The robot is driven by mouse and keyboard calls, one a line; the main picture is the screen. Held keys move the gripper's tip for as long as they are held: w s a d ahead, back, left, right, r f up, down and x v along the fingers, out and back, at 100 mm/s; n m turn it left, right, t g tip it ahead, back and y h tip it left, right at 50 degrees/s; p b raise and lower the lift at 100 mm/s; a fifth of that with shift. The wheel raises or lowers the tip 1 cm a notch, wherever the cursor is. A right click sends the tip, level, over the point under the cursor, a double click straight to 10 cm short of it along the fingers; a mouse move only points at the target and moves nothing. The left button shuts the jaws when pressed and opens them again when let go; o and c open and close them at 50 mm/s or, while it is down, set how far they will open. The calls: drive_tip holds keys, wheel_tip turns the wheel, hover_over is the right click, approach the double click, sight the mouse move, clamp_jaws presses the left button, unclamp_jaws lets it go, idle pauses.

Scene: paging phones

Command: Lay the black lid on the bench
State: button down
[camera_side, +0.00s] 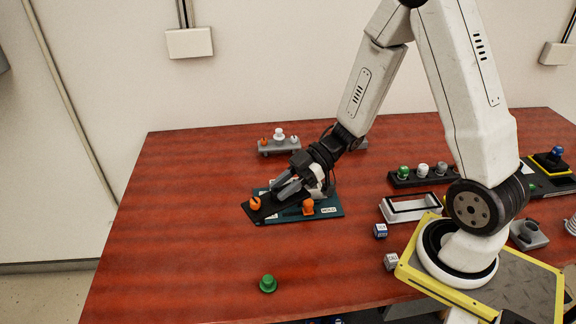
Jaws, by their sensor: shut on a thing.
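The black lid (262,212) is a flat dark plate that sticks out at the left end of a teal board (334,203). An orange knob (256,204) shows at the lid's left end. My gripper (284,192) is low over the board, its grey fingers pointing down and left, shut on the black lid. The fingers and wrist hide part of the lid, and I cannot tell whether its underside touches the board or the bench. The bench (190,250) is a red-brown wooden top.
A second orange knob (308,207) stands on the board beside a "HOLD" label. Behind is a grey stand (280,147) with small pegs. A green knob (268,284) lies in front. To the right are a black rack (422,178) and a grey frame (410,207). The bench's left side is clear.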

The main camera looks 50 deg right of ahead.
drive_tip(key=s+d+f+n+g, duration=0.1)
drive_tip(key=s+d+n+g, duration=0.1)
drive_tip(key=s+n+g, duration=0.2)
drive_tip(key=s, duration=0.3)
drive_tip(key=shift+f+g+y, duration=0.15)
drive_tip(key=shift+g+y, duration=0.15)
drive_tip(key=shift+y, duration=0.1)
drive_tip(key=shift+w+f, duration=0.1)
drive_tip(key=shift+f, duration=2.1)
drive_tip(key=shift+f, duration=1.8)
drive_tip(key=shift+f, duration=0.6)
drive_tip(key=shift+c, duration=2.2)
unclamp_jaws()
drive_tip(key=shift+r, duration=0.15)
